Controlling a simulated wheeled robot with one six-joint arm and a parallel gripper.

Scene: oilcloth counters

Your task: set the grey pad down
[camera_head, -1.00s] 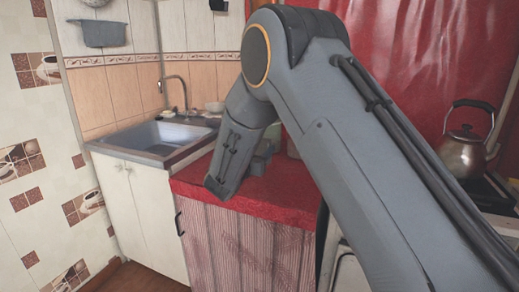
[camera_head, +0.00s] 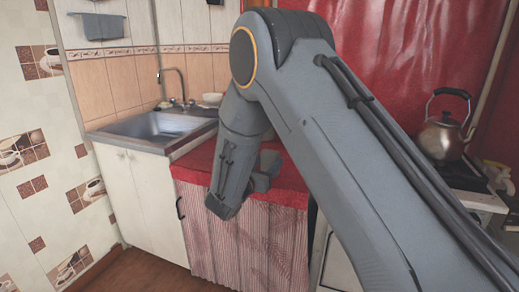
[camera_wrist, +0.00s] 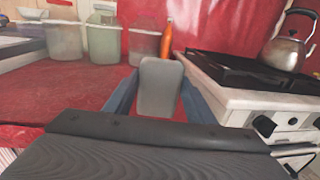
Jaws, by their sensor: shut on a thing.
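The grey pad (camera_wrist: 160,88) is a light grey, rounded-corner block, upright between the two blue-grey fingers of my gripper (camera_wrist: 158,98) in the wrist view. My gripper is shut on it. In the head view my gripper (camera_head: 262,180) is at the front part of the red counter (camera_head: 290,186), partly behind my own arm. I cannot tell whether the pad touches the counter.
Several pale canisters (camera_wrist: 104,42) and an orange bottle (camera_wrist: 167,38) stand at the back of the counter. A white stove (camera_wrist: 245,95) with a kettle (camera_wrist: 285,52) is at the right. A sink (camera_head: 155,127) is at the left. The counter's left part is clear.

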